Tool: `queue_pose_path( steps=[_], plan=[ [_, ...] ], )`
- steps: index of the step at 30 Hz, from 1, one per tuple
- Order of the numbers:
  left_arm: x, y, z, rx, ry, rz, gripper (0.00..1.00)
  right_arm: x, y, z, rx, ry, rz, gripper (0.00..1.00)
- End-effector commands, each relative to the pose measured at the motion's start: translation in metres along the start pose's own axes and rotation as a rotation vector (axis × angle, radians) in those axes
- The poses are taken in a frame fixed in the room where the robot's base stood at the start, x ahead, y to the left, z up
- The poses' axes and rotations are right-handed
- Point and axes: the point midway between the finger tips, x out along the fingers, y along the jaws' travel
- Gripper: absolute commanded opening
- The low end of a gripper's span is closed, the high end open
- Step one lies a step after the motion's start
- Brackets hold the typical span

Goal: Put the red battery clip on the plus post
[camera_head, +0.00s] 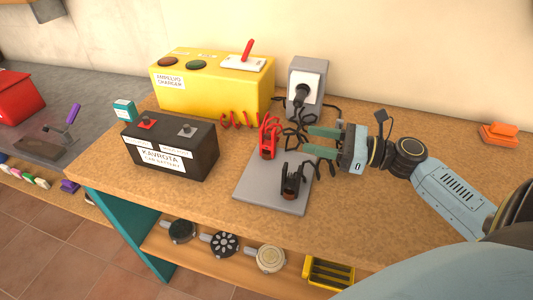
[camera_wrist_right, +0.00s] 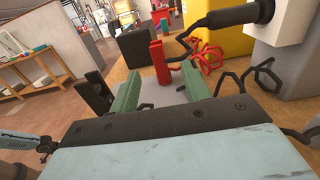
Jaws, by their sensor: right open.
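The red battery clip (camera_head: 267,141) stands upright on the grey plate (camera_head: 250,196) on the wooden bench. A black clip (camera_head: 289,182) stands nearer the front of the same plate. The black car battery (camera_head: 170,150) is to the left, with a red post (camera_head: 147,123) and a grey post (camera_head: 187,130) on top. My right gripper (camera_head: 317,140) is open and empty, to the right of the red clip, fingers pointing at it. In the right wrist view the red clip (camera_wrist_right: 158,62) shows ahead between the green fingers (camera_wrist_right: 170,92), apart from them. My left gripper is not in view.
The yellow charger (camera_head: 212,85) stands behind the battery. A grey socket box (camera_head: 307,85) with a black plug is behind the clips, with loose red and black cables around. A small teal box (camera_head: 124,110) is beside the battery. The bench is clear at right, except an orange object (camera_head: 499,133).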

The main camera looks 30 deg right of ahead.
Motion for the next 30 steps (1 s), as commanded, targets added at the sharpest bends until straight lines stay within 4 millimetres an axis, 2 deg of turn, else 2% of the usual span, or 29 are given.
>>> queue_pose_path(
  steps=[4, 12, 16, 23, 30],
  plan=[
    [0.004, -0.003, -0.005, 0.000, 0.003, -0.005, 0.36, 0.013, 0.000, -0.004, -0.002, -0.001, 0.003, 0.47],
    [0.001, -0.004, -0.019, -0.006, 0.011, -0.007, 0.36, 0.062, 0.000, -0.002, -0.004, -0.002, 0.003, 0.47],
    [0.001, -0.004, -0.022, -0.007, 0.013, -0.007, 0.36, 0.076, 0.000, -0.002, -0.002, -0.001, 0.001, 0.47],
    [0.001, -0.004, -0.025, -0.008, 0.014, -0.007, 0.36, 0.089, 0.002, -0.002, -0.003, -0.001, 0.001, 0.47],
    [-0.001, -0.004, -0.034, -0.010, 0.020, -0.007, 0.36, 0.121, 0.006, 0.001, -0.003, -0.002, 0.001, 0.47]
  ],
)
